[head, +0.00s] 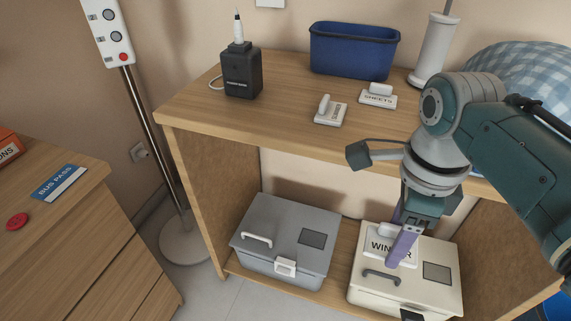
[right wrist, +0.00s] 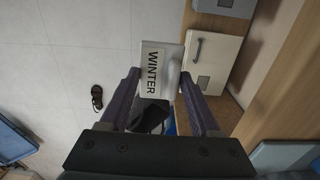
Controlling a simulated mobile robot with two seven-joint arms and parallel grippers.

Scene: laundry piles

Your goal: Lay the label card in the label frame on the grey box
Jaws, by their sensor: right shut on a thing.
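The white label card reading WINTER (head: 375,240) is in my right gripper (head: 402,248), held by its raised grip. The card also shows between the fingers in the right wrist view (right wrist: 153,70). In the head view it appears over the back left of the cream box, and I cannot tell its height above the lid. The grey box (head: 265,230) stands to the left on the lower shelf, lid shut. The dark square label frame (head: 312,239) is on the right of its lid and looks empty. My left gripper is not in view.
The cream box (head: 405,297) has a handle and its own dark frame (head: 437,273). On the upper shelf (head: 270,118) are a SHEETS card (head: 378,99), another card (head: 330,117), a blue bin (head: 353,52) and a black device (head: 242,75). The shelf's edge overhangs the boxes.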

